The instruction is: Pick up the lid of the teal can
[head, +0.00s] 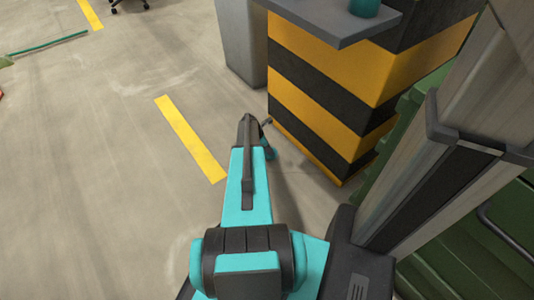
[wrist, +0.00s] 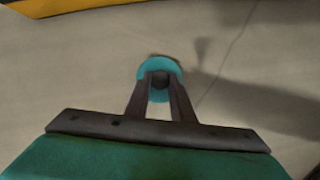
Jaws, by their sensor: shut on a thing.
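The lid is a round teal disc with a dark knob, in the wrist view (wrist: 160,63). My gripper (wrist: 161,82) is shut on its knob, with the fingers on either side and the disc beyond them. In the head view a small part of the teal lid (head: 268,154) shows beside the end of my arm, in front of the striped block. The teal can (head: 364,7) stands on a grey shelf at the top of the head view, cut off by the picture edge, so its top is hidden.
The grey shelf (head: 335,30) juts from a yellow-and-black striped block (head: 330,100), close to the right of my arm. A grey column (head: 240,45) stands behind. Green crates (head: 455,265) are at the right. Open concrete floor with a yellow line (head: 190,138) lies left.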

